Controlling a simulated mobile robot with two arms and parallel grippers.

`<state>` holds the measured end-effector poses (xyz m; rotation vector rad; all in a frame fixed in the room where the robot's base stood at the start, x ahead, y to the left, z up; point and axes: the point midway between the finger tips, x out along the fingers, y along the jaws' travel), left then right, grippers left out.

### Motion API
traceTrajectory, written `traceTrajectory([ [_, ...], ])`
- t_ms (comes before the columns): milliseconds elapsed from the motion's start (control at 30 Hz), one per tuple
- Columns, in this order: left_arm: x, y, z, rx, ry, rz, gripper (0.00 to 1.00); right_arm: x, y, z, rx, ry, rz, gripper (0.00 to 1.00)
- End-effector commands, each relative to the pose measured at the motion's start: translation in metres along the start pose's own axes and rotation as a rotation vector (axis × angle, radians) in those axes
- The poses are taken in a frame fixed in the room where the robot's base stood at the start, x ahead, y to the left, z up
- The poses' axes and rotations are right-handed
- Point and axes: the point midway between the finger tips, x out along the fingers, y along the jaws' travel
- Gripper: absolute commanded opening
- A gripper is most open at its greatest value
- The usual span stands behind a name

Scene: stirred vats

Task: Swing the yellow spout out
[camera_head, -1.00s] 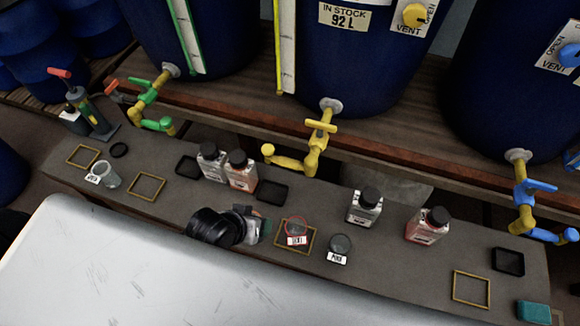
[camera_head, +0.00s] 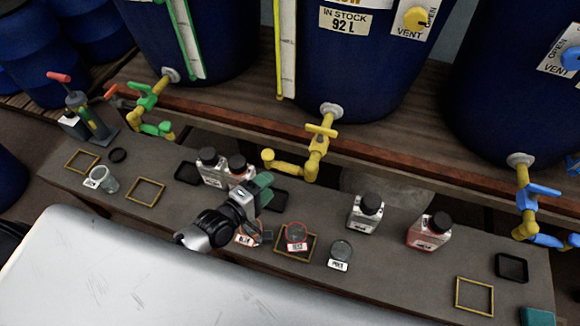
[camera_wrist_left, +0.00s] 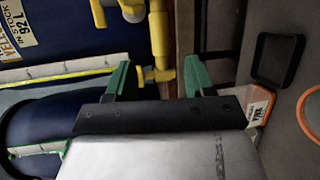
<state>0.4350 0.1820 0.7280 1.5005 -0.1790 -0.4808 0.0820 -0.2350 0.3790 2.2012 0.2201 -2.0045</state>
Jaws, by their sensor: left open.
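The yellow spout (camera_head: 288,164) is a bent arm hanging from the yellow tap (camera_head: 318,140) on the middle blue drum. Its free end points left, above the back of the grey bench. In the left wrist view the spout (camera_wrist_left: 157,76) shows ahead, between the green fingertips in the picture. My left gripper (camera_head: 262,190) is open and empty. It is below and slightly left of the spout, apart from it, in front of two bottles. Its green fingers also show in the left wrist view (camera_wrist_left: 157,78). My right gripper is not in view.
A beaker with a red rim (camera_head: 296,236) and another beaker (camera_head: 341,252) stand close by. A green tap (camera_head: 150,110) is left, a blue tap (camera_head: 528,195) right.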

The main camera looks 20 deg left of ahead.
Motion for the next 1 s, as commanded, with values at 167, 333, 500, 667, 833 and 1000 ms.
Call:
traceTrajectory([
  [167, 0.034, 0.001, 0.001, 0.002, -0.001, 0.003, 0.54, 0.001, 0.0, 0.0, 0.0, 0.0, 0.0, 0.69],
  [333, 0.066, 0.001, 0.001, 0.003, -0.001, 0.002, 0.54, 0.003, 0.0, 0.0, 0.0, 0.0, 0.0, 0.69],
  [500, 0.088, 0.0, 0.001, 0.004, -0.001, -0.001, 0.54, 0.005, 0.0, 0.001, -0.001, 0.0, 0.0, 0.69],
  [667, 0.097, 0.0, 0.001, 0.004, -0.002, -0.002, 0.54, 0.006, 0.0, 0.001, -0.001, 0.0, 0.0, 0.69],
  [833, 0.098, 0.0, 0.002, 0.004, -0.002, -0.002, 0.54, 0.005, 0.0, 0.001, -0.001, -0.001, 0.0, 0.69],
  [1000, 0.097, 0.0, 0.002, 0.004, -0.002, -0.002, 0.43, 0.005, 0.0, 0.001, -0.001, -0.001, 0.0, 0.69],
])
